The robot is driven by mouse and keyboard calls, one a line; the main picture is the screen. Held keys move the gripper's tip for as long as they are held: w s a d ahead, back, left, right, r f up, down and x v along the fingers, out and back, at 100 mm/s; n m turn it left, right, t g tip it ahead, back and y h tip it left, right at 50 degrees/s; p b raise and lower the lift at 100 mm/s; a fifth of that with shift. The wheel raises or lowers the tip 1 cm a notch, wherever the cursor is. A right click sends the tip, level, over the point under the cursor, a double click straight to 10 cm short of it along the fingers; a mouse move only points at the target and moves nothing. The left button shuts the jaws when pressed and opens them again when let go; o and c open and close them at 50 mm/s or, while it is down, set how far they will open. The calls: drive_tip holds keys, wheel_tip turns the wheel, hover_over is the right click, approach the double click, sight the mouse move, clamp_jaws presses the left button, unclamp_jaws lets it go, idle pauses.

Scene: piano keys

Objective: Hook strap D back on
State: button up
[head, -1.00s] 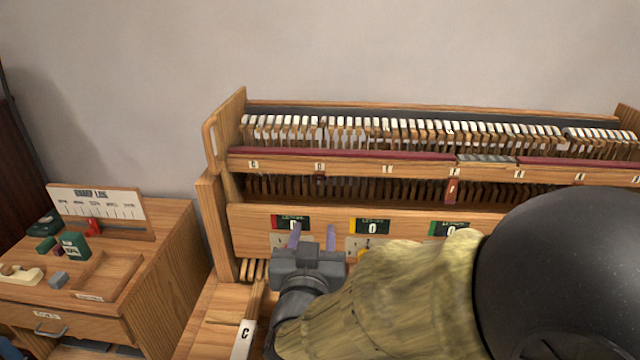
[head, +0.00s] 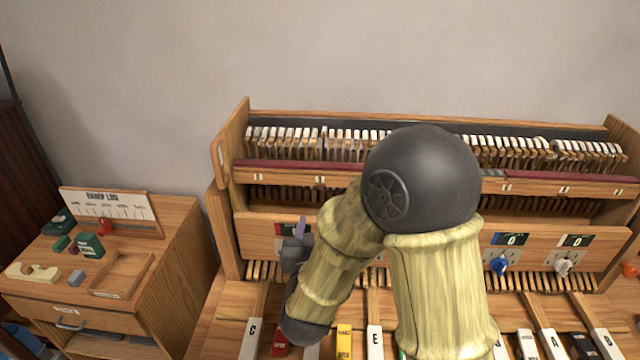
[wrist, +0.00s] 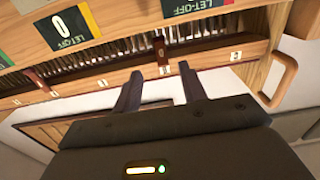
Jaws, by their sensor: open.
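Strap D is most likely the short dark brown strip (wrist: 160,50) below the rail label D in the wrist view. It also shows small under that label in the head view (head: 320,190). Whether its end is hooked is too small to tell. My gripper (wrist: 160,88) is open and empty, its two dark fingers apart and pointing toward the labelled rail (wrist: 205,60) near the D label. In the head view my gripper (head: 302,232) is in front of the left let-off panel (head: 288,230), partly hidden by my arm.
A row of hammers (head: 290,138) runs behind the red-topped rail. Let-off panels with knobs such as the blue one (head: 499,265) line the front, above the keys (head: 375,342). A side cabinet (head: 165,235) stands left with small blocks and a tray. My arm hides the middle.

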sight(320, 187)
drive_tip(key=w+p, duration=0.2)
drive_tip(key=w, duration=0.9)
drive_tip(key=shift+w+d, duration=0.15)
drive_tip(key=shift+d, duration=0.05)
drive_tip(key=shift+c, duration=0.2)
drive_tip(key=shift+p, duration=0.3)
clamp_jaws()
